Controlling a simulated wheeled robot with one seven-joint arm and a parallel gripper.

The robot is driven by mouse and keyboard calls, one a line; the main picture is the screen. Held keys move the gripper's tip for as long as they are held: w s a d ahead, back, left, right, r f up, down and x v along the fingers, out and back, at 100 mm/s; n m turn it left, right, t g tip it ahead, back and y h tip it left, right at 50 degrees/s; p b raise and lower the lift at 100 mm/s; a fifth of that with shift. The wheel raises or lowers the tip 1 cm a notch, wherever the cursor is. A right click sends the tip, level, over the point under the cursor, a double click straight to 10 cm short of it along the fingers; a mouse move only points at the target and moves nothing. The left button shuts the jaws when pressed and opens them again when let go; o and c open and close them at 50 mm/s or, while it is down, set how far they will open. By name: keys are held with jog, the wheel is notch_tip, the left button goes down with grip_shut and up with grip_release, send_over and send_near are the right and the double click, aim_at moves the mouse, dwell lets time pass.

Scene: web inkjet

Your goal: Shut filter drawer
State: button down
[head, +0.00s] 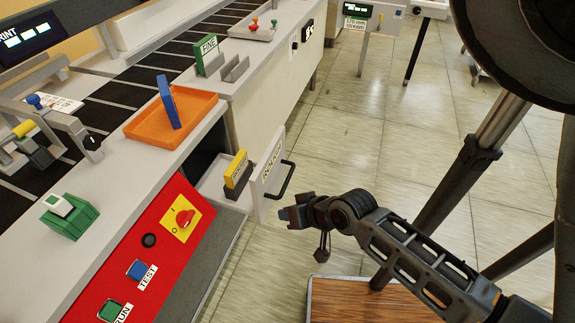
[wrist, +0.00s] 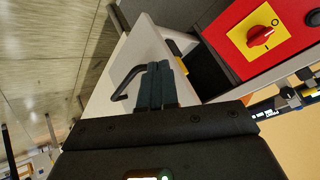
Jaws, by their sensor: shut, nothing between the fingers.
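The filter drawer (head: 266,179) stands pulled out from the cabinet's front, with a white front panel lettered with a label and a black bar handle (head: 283,180). A yellow-topped filter block (head: 237,170) stands in it. In the wrist view the drawer front (wrist: 140,50) and its handle (wrist: 124,84) show just ahead of my fingers. My gripper (head: 284,214) is shut and empty, close to the drawer front, below and beside the handle. The wrist view shows the closed fingertips (wrist: 160,75) over the panel; I cannot tell whether they touch it.
A red control panel (head: 140,255) with a red knob (head: 184,218) and buttons lies left of the drawer. An orange tray (head: 175,120) holding a blue block sits on the counter above. A wooden-topped platform (head: 365,300) is below my arm. Tiled floor (head: 350,140) is clear right of the drawer.

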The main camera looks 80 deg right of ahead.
jog(key=s+d+f+m+y, duration=0.15)
jog(key=d+m, duration=0.35)
jog(key=d, duration=0.5)
jog(key=m+t, duration=0.2)
jog(key=m, duration=0.2)
send_near(279, 168)
jog(key=shift+y, duration=0.45)
jog(key=x, duration=0.5)
jog(key=shift+w+d+f, duration=0.1)
jog(key=shift+w+d, duration=0.15)
jog(key=shift+w, duration=0.1)
jog(key=shift+w+n, duration=0.1)
jog(key=shift+n, duration=0.2)
jog(key=w+d+b, duration=0.1)
jog(key=w+d, duration=0.1)
jog(key=w, duration=0.8)
jog(key=w+d+b, duration=0.1)
jog(key=w+d, duration=0.1)
jog(key=w, duration=0.8)
jog(key=shift+d, duration=0.35)
